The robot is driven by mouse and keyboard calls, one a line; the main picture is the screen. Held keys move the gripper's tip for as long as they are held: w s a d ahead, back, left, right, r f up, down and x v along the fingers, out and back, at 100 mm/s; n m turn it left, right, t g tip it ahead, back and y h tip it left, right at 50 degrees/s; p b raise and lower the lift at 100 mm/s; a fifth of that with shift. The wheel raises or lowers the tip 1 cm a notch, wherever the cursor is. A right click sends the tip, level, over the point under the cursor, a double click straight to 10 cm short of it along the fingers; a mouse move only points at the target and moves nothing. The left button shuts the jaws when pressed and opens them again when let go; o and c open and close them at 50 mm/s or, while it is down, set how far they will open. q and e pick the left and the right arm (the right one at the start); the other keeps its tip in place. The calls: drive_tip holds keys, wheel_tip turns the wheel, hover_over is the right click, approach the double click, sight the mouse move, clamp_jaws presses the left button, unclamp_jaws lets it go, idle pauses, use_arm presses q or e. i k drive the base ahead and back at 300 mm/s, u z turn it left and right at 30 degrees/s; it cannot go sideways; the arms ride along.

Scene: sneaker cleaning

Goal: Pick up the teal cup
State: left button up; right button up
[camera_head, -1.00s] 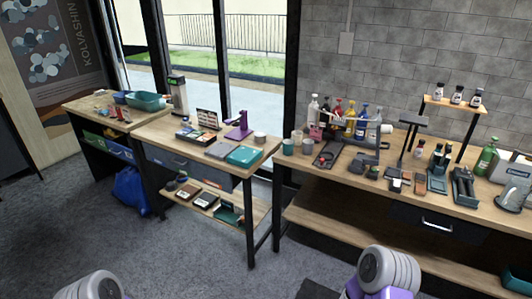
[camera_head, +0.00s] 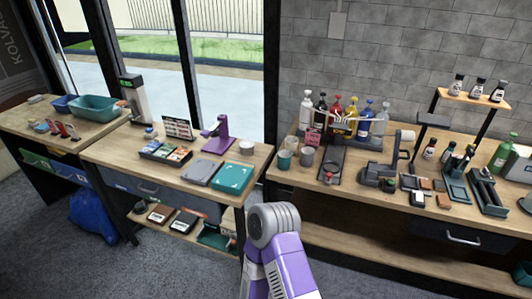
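The teal cup (camera_head: 284,160) stands upright near the front left corner of the right-hand wooden workbench (camera_head: 305,190). A grey cup (camera_head: 306,156) stands just right of it, and a pale cup (camera_head: 291,144) stands just behind. A purple and grey link of my arm rises from the bottom of the view, below and in front of the cup. Neither of my grippers shows in the head view, so I cannot see their fingers.
A black tray (camera_head: 331,164) lies right of the cups, with a rack of bottles (camera_head: 353,122) behind. A middle table holds a teal box (camera_head: 233,177), a purple stand (camera_head: 219,137) and a whitish cup (camera_head: 246,147). A gap separates the two tables.

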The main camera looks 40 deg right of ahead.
sight(284, 156)
drive_tip(key=z, duration=0.6)
drive_tip(key=i, duration=0.95)
drive_tip(key=z, duration=0.75)
